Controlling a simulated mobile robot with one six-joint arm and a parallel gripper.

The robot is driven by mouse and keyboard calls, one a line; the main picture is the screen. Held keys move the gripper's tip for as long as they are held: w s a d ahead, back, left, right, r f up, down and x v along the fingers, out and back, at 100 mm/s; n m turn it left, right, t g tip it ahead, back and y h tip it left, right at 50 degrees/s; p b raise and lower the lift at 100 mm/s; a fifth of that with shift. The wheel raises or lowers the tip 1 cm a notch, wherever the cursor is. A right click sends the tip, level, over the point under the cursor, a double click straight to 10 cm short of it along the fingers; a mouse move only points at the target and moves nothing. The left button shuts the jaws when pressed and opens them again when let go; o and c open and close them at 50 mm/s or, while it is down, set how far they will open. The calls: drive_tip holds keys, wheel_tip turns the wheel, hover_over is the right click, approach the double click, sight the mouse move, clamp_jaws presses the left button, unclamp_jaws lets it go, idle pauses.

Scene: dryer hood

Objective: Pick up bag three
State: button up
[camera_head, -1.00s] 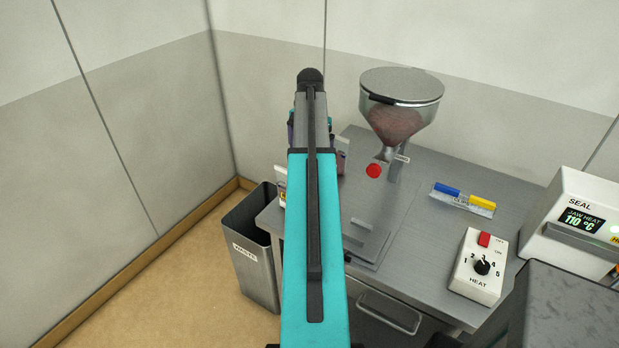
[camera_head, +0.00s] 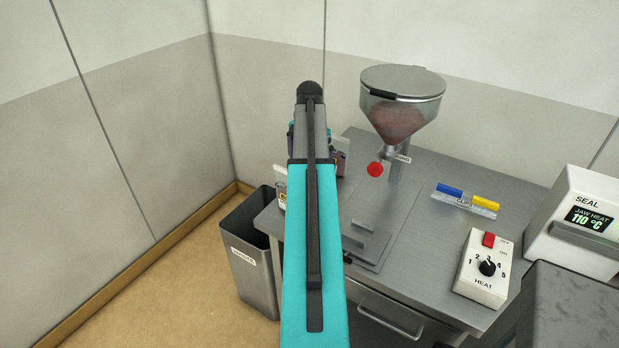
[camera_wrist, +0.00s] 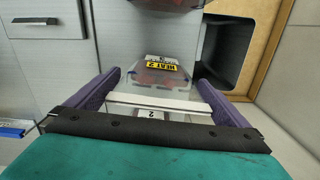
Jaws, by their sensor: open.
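A clear bag (camera_wrist: 155,76) with reddish contents and a yellow "HEAT 2" label lies between my fingers in the wrist view. A white bar crosses in front of it, with a small tag (camera_wrist: 151,113) marked "2" below. My gripper (camera_wrist: 159,80) is open, one purple finger on each side of the bag; I cannot tell whether they touch it. No bag marked three can be made out. In the head view my teal arm hides most of the gripper and the table's left end; only a white and yellow sliver (camera_head: 281,188) shows left of the arm.
A hopper (camera_head: 400,105) with a red knob (camera_head: 375,169) stands behind on the grey table (camera_head: 420,240). A marker tray (camera_head: 465,200), heat dial box (camera_head: 484,268) and sealer (camera_head: 580,225) stand to the right. A waste bin (camera_head: 252,270) is on the floor left.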

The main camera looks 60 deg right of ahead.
drive_tip(key=c, duration=1.2)
drive_tip(key=shift+r, duration=0.1)
drive_tip(key=shift+r+p, duration=3.3)
drive_tip(key=shift+r, duration=1.6)
